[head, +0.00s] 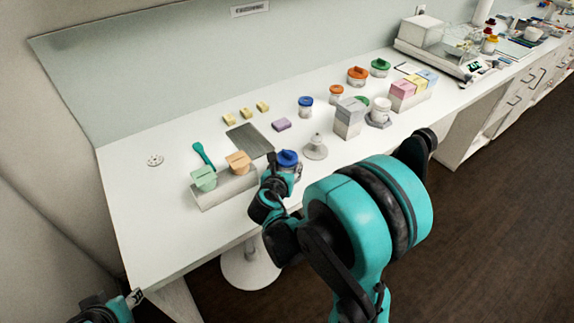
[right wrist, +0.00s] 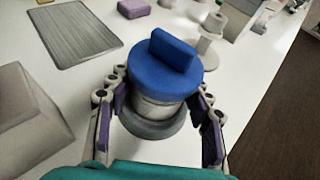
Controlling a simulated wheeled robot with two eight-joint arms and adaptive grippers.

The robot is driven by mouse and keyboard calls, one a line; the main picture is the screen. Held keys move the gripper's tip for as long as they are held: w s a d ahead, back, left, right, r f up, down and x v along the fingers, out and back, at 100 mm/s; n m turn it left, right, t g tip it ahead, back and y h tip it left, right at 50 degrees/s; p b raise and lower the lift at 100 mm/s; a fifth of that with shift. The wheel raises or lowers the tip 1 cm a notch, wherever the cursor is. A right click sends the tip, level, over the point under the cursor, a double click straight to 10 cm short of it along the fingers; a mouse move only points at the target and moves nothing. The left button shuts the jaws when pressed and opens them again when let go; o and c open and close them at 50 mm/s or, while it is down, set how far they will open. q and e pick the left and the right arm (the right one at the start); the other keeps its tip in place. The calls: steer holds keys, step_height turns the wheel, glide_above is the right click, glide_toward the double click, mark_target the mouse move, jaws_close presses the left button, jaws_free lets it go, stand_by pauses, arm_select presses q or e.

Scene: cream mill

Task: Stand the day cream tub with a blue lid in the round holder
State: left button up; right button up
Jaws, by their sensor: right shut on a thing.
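The day cream tub has a blue lid (head: 287,158) with a raised bar grip. In the right wrist view the tub (right wrist: 160,108) stands upright between the fingers of my right gripper (right wrist: 157,90), which is shut on it. A dark grey round base, seemingly the round holder (right wrist: 152,130), shows around the tub's lower end. Whether the tub is fully seated in it is hidden.
A grey block (head: 229,188) with green and orange boxes stands left of the tub. A white knobbed piece (head: 315,148) stands close on the right. Behind are a grey mat (head: 250,140), a purple block (head: 281,125) and another blue-lidded tub (head: 305,106). Grey boxes (head: 349,118) stand farther right.

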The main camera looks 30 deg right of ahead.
stand_by(0.3)
steer(key=o, duration=1.5)
steer(key=shift+s, duration=0.1)
steer(key=v, duration=1.2)
steer(key=m, duration=0.1)
steer(key=s+f+m+y, duration=0.1)
steer(key=m, duration=0.1)
steer(key=m+g, duration=0.1)
steer(key=shift+s+f+m, duration=0.3)
steer(key=shift+s+m, duration=0.05)
steer(key=shift+m, duration=0.05)
steer(key=s+a+m+g+y, duration=0.1)
steer(key=s+a+m+y, duration=0.3)
steer(key=m, duration=0.7)
steer(key=s+a+m+y, duration=0.4)
steer(key=m, duration=0.7)
steer(key=shift+s+f+m+g, duration=0.3)
steer(key=shift+s+f+g, duration=0.1)
